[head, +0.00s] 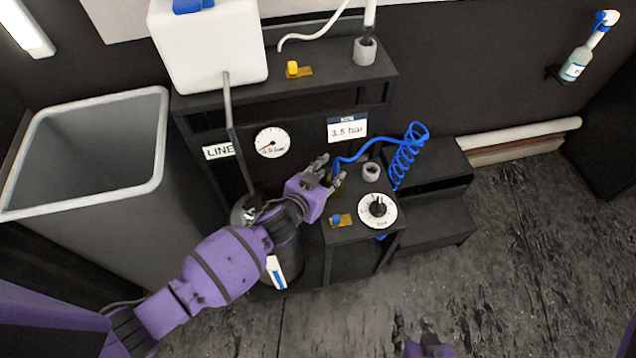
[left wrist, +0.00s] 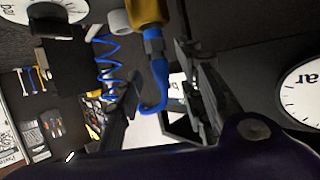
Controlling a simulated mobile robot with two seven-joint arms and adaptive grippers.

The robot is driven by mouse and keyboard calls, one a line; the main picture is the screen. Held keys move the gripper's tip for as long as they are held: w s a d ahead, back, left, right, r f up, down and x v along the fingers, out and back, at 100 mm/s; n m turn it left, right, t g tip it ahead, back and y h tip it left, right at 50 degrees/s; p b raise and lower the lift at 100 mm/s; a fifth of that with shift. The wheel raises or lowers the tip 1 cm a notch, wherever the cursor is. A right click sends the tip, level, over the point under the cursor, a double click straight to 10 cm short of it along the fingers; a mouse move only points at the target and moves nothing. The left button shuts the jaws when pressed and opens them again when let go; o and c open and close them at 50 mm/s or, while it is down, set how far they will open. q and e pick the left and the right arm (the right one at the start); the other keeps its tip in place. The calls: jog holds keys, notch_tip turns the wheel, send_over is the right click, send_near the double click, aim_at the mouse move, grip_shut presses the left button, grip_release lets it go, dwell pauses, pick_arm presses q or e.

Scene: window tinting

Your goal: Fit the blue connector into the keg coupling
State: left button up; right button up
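The blue connector (left wrist: 155,45) sits against a brass-coloured fitting (left wrist: 150,12) in the left wrist view, with a blue hose (left wrist: 158,85) curving from it. In the head view the hose (head: 350,157) runs to my left gripper (head: 328,174), above the low black stand. The left gripper's fingers are spread apart; a dark finger shows beside the connector in the left wrist view, with a visible gap. The dark keg (head: 285,250) stands left of the stand, and my left arm hides much of its top; I cannot make out the coupling. My right gripper (head: 415,338) is partly visible at the bottom edge.
The stand carries a grey ring (head: 371,171), a dial (head: 377,210) and a small blue-topped valve (head: 338,219). A pressure gauge (head: 271,142) and white container (head: 208,45) are behind. A grey bin (head: 155,140) stands left. The floor at right is clear.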

pick_arm(q)
jog(key=v, duration=0.8)
pick_arm(e)
jog(key=shift+s+a+r, duration=0.1)
jog(key=shift+s, duration=0.05)
pick_arm(q)
jog(key=shift+s, duration=0.1)
jog(key=s+a+f+n+g+y, duration=0.1)
jog(key=s+a+f+y, duration=0.1)
jog(key=s+a, duration=0.3)
jog(key=s+a+f+n+g+y+p, duration=0.1)
jog(key=s+a+f, duration=0.3)
jog(key=s, duration=0.9)
jog(key=s+a+f+n+g+y+p, duration=0.1)
jog(key=s+a+f+n+y, duration=0.1)
jog(key=s+a, duration=0.3)
jog(key=shift+s+a+f+n+y, duration=0.35)
jog(key=shift+s+f+n, duration=0.15)
jog(key=shift+s, duration=1.9)
pick_arm(e)
jog(key=shift+w+a+r, duration=0.2)
jog(key=shift+w+r, duration=0.15)
jog(key=shift+r, duration=0.2)
jog(key=shift+w+a+r, duration=0.15)
jog(key=shift+w+r, duration=0.2)
jog(key=shift+r, duration=0.15)
